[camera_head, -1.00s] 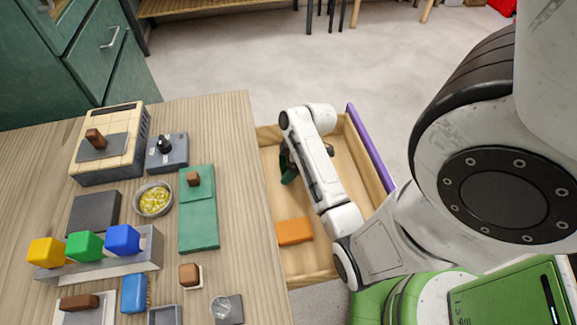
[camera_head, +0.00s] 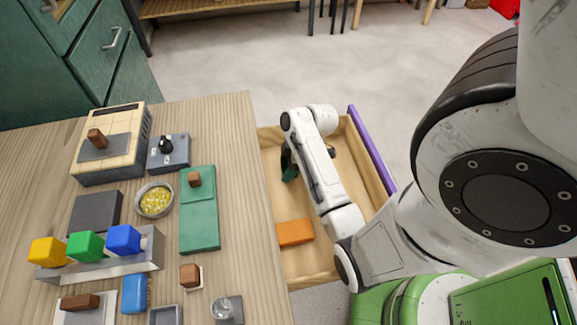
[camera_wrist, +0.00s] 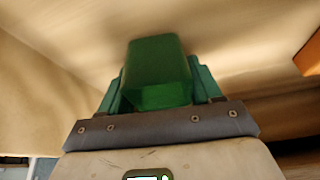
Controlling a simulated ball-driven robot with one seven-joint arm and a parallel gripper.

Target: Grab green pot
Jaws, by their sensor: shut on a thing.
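The green pot shows in the wrist view as a dark green, rounded block (camera_wrist: 158,72) between the two fingers of my gripper (camera_wrist: 158,90). My gripper is shut on it. In the head view my gripper (camera_head: 290,163) is inside the open wooden drawer (camera_head: 267,200), near its left wall. There my arm hides most of the pot and the fingers. I cannot tell whether the pot touches the drawer floor.
An orange block (camera_head: 295,232) lies in the drawer's near part; an orange edge also shows in the wrist view (camera_wrist: 309,55). The drawer has a purple front (camera_head: 372,150). The wooden table (camera_head: 246,190) left of it holds a green board (camera_head: 200,225), a bowl (camera_head: 155,199) and several coloured blocks.

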